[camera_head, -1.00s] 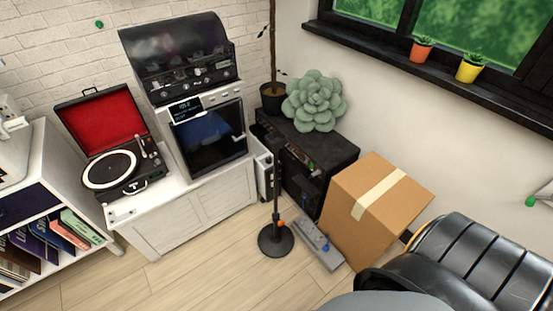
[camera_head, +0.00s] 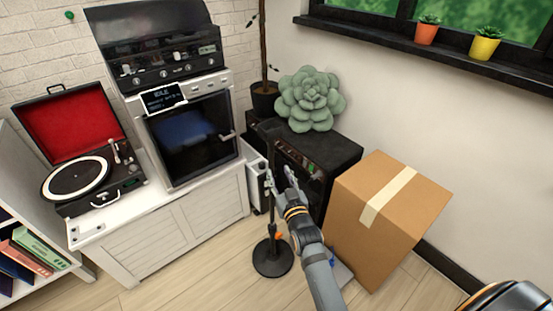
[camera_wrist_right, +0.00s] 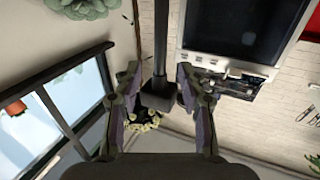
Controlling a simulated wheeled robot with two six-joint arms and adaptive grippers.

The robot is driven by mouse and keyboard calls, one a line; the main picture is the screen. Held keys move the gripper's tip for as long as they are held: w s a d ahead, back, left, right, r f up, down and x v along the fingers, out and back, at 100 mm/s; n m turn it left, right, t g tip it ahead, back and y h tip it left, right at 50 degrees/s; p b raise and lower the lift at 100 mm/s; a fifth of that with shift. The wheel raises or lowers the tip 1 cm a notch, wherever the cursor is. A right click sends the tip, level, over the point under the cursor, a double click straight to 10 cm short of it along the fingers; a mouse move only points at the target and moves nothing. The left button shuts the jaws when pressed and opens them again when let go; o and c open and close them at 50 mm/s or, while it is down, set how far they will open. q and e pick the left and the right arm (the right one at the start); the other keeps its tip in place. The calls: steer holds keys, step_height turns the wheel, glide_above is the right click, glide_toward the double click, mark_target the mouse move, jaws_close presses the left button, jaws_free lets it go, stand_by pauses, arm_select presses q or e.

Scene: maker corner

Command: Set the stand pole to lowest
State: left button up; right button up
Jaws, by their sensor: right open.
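The black stand has a round base (camera_head: 272,258) on the floor and an upright thin pole (camera_head: 271,215) with an orange part (camera_head: 279,236) low on it. A dark head piece tops the pole. My right gripper (camera_head: 279,178) is open at the upper part of the pole, its fingers on either side of it in the picture. In the right wrist view the pole (camera_wrist_right: 160,40) and its dark head piece appear between the open fingers of the right gripper (camera_wrist_right: 157,88). I cannot tell whether they touch. My left gripper is not in view.
A cardboard box (camera_head: 375,240) stands right of my right arm, before a dark cabinet (camera_head: 340,150) with a succulent. A white cabinet (camera_head: 185,240) with oven (camera_head: 190,140) and record player (camera_head: 75,180) is on the left. Floor in front of the base is clear.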

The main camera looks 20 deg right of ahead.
mark_target(272, 157)
steer(key=w+b, duration=0.1)
steer(key=w, duration=0.3)
steer(key=w+b, duration=0.1)
steer(key=w, duration=0.4)
steer(key=shift+w+d+f+b, duration=0.1)
steer(key=shift+w+d+b, duration=0.1)
steer(key=shift+b, duration=0.2)
steer(key=shift+w, duration=0.4)
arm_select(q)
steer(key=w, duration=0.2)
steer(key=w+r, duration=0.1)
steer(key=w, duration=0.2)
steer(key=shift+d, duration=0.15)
arm_select(e)
steer(key=shift+c, duration=0.3)
jaws_close()
